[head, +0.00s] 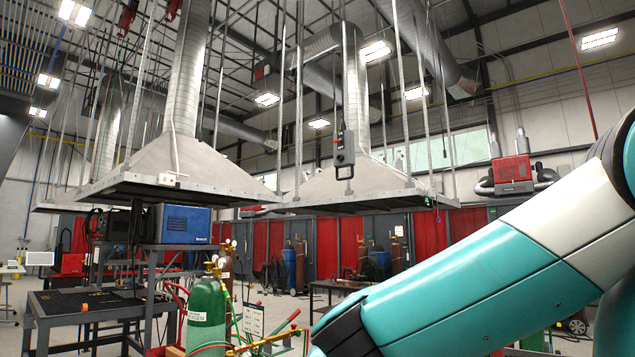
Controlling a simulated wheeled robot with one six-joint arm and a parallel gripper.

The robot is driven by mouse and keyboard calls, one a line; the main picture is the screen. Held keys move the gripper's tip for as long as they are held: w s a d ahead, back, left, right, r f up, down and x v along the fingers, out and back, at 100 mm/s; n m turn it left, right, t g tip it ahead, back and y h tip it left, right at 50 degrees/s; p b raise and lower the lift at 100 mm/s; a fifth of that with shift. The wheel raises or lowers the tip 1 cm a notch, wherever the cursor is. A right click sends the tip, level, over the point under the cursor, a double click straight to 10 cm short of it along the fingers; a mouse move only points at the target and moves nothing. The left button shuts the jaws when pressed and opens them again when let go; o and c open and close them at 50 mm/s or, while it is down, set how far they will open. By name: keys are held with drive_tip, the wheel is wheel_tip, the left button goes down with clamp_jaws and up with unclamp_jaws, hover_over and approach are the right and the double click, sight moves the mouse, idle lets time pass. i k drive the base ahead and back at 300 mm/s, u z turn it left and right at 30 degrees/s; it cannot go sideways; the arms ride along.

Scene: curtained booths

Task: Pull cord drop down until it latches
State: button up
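A dark grey box (344,149) hangs in the upper middle of the head view, in front of the right exhaust hood. It has a small loop or hook at its lower end and looks like the cord drop. Its upper support runs up among the ducts and is hard to follow. My teal and white arm crosses the lower right of the head view, with its far end low in the middle. My gripper is out of view, so I see no contact between it and the hanging box.
A green gas cylinder (206,318) and a hand truck with red grips stand low in front. A blue welder (183,224) sits on a stand at left, near a dark metal table (75,305). Red curtained booths (338,250) line the back.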

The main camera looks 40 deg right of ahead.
sight(344, 152)
drive_tip(key=u, duration=0.15)
drive_tip(key=i, duration=1.85)
drive_tip(key=z, duration=0.25)
drive_tip(key=i, duration=0.95)
drive_tip(key=z, duration=1.25)
drive_tip(key=i, duration=0.75)
drive_tip(key=z, duration=0.95)
